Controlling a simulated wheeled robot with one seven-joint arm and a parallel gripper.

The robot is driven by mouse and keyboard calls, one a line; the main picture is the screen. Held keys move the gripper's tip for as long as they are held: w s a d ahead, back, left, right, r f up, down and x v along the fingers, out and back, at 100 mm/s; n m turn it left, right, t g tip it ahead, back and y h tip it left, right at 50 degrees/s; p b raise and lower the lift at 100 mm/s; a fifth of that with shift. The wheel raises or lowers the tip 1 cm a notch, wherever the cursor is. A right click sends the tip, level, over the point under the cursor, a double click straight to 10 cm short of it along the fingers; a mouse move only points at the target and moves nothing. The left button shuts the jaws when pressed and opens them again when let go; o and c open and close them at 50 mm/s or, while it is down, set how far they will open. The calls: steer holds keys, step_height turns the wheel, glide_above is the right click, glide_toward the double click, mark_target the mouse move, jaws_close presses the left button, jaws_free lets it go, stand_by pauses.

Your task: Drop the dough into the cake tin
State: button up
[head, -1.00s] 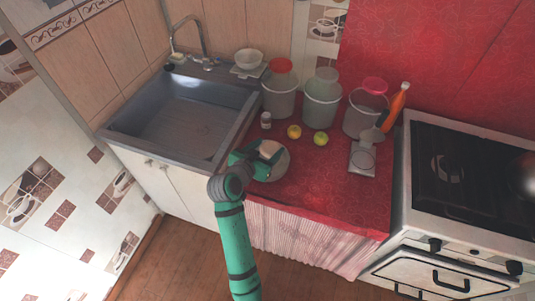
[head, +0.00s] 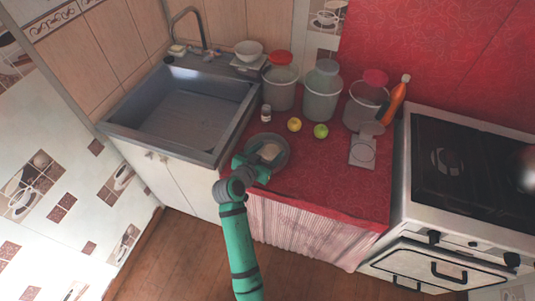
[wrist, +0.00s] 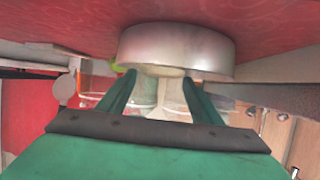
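The cake tin (head: 285,163) is a round grey tin at the front left of the red counter. The pale dough (head: 269,152) lies inside it, and its top shows just past the rim in the wrist view (wrist: 163,72). The tin's side fills the upper middle of the wrist view (wrist: 178,48), which looks upside down. My gripper (head: 254,164) is at the tin's near left side. Its two green fingers are spread in the wrist view (wrist: 159,82), with nothing clasped between them. The arm hides part of the tin's near edge.
A yellow fruit (head: 294,125), a green apple (head: 320,131) and a small jar (head: 266,113) stand behind the tin. Several buckets (head: 321,95) line the wall. A kitchen scale (head: 362,150) and orange bottle (head: 396,101) are right, near the stove (head: 470,165). The sink (head: 185,115) is left.

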steer(key=o, duration=0.5)
steer(key=v, duration=1)
steer(key=shift+s+a+r, duration=0.15)
steer(key=shift+s+a, duration=0.05)
steer(key=shift+s, duration=0.1)
